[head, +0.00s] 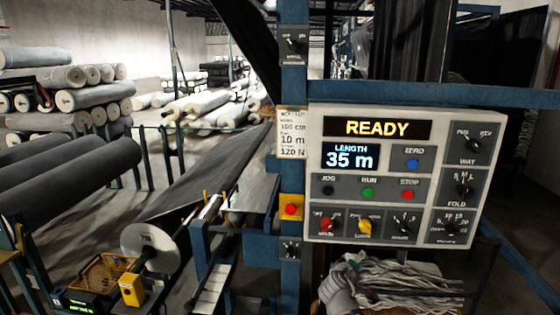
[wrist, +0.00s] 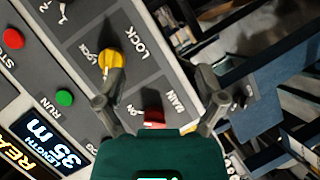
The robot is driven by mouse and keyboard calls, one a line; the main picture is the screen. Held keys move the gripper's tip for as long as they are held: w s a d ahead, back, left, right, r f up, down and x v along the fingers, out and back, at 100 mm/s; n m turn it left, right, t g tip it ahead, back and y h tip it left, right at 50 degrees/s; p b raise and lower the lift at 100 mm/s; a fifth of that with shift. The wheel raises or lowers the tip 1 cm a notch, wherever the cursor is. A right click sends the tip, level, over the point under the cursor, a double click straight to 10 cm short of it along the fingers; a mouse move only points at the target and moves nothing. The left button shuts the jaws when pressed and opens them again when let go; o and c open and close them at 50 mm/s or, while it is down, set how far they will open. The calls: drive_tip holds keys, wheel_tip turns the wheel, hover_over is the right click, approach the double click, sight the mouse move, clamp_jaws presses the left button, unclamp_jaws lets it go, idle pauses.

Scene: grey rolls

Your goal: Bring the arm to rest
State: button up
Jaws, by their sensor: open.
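My gripper (wrist: 159,84) is open in the wrist view, its two fingers apart with nothing between them. It is in front of the control panel, which shows tilted there. The yellow LOCK knob (wrist: 110,58) is by the left fingertip; I cannot tell whether they touch. The red MAIN switch (wrist: 153,116) shows just above the green gripper body, partly hidden. In the head view my arm and gripper do not show. The panel (head: 318,195) reads READY and LENGTH 35 m there, with the red switch (head: 328,225) and yellow knob (head: 365,228) on its lower row.
A blue frame post (head: 292,180) with a red stop button (head: 291,210) stands left of the panel. A blue beam (head: 440,95) runs above it. Crumpled pale material (head: 390,282) lies below. Grey rolls (head: 65,185) fill the left side.

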drive_tip(key=s+a+f+m+g+y, duration=0.3)
drive_tip(key=s+f+g, duration=0.3)
drive_tip(key=s, duration=0.1)
drive_tip(key=s+a+f+m+g+y, duration=0.2)
drive_tip(key=s+f+m+g+y, duration=0.2)
drive_tip(key=s+f+g, duration=0.2)
drive_tip(key=s+f, duration=0.1)
drive_tip(key=s, duration=0.1)
drive_tip(key=shift+s+a, duration=0.3)
drive_tip(key=shift+a, duration=0.1)
